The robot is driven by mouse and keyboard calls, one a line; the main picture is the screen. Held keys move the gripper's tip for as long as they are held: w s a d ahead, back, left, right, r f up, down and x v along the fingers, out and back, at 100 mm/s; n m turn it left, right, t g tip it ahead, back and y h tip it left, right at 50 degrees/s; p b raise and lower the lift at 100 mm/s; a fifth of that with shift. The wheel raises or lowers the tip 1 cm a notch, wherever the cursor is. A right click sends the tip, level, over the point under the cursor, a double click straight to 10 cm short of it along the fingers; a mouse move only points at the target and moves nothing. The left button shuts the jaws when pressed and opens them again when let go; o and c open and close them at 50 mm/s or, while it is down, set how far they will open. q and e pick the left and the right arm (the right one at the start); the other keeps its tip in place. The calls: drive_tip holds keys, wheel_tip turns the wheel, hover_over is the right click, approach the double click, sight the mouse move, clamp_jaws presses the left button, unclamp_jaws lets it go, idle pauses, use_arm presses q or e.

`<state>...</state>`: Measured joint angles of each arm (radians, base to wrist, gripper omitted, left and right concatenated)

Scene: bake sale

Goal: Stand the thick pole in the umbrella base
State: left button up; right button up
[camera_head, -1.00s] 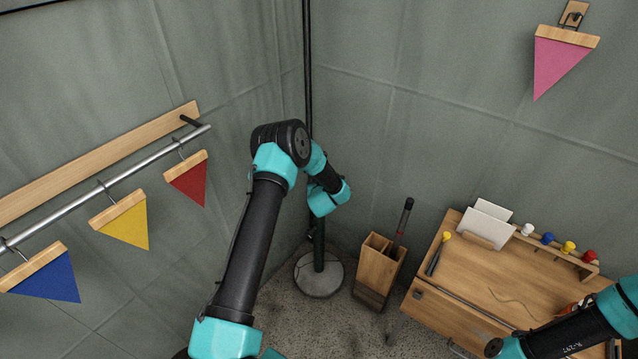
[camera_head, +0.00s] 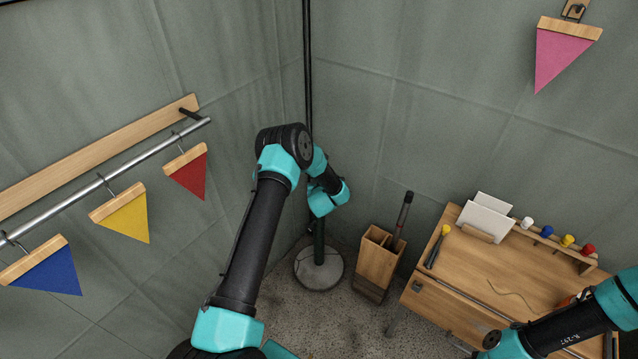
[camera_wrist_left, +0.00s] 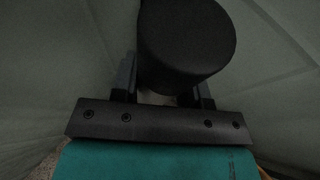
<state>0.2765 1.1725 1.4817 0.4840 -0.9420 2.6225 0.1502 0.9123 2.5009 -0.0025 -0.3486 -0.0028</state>
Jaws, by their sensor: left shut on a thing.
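My left gripper (camera_wrist_left: 163,94) is shut on the thick pole (camera_wrist_left: 187,42), whose round black end fills the upper middle of the left wrist view. In the head view my left arm reaches to the corner, and the gripper is mostly hidden under its wrist. I cannot tell where the pole ends and the base's socket begins, or whether the pole's foot is inside.
A wooden holder (camera_head: 379,263) with a dark stick (camera_head: 403,217) stands just right of the base. A wooden desk (camera_head: 505,275) is farther right. Coloured pennants hang from a rail (camera_head: 110,181) on the left. Tent walls close in behind the base.

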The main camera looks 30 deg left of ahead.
use_arm(q)
drive_tip(key=shift+f, duration=0.2)
idle(0.4)
drive_tip(key=o, duration=1.3)
drive_tip(key=shift+c, duration=0.2)
drive_tip(key=shift+f, duration=0.1)
drive_tip(key=v, duration=1.7)
drive_tip(key=shift+d, duration=0.25)
drive_tip(key=shift+s, duration=0.15)
